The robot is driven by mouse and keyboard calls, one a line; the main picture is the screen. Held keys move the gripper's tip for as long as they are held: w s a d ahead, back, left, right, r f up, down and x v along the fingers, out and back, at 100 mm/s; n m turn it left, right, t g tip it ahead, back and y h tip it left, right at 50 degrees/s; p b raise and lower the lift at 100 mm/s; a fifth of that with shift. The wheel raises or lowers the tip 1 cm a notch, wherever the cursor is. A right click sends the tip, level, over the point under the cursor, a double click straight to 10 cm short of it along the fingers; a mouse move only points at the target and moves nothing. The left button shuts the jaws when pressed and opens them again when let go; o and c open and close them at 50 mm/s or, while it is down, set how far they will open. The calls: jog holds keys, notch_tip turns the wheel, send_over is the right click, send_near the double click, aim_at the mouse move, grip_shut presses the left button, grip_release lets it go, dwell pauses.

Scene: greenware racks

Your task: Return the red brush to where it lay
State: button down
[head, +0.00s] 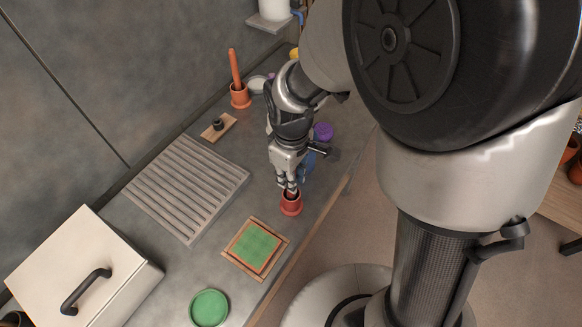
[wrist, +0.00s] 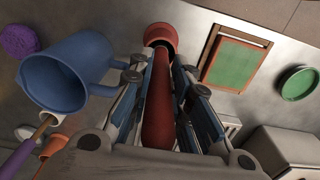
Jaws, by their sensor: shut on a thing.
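My gripper (head: 288,187) is shut on the red brush, pointing down just above a small red pot (head: 291,204) near the front edge of the counter. In the wrist view the thick red brush (wrist: 157,108) runs between the fingers of my gripper (wrist: 159,76). Its far end meets the mouth of the red pot (wrist: 161,36); how deep it reaches inside is hidden. In the head view the fingers mostly hide the brush. A separate orange pot (head: 239,97) at the back holds an upright orange stick (head: 234,66).
A blue jug (wrist: 68,76) stands close beside my gripper. A green square in a wooden frame (head: 252,248) and a green disc (head: 209,307) lie nearer the front. A ridged board (head: 187,188) and a lidded pale box (head: 72,262) are to the left.

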jog(key=shift+f+b, duration=0.4)
jog(key=shift+f, duration=0.15)
dwell(0.4)
jog(key=c, duration=1.4)
grip_release()
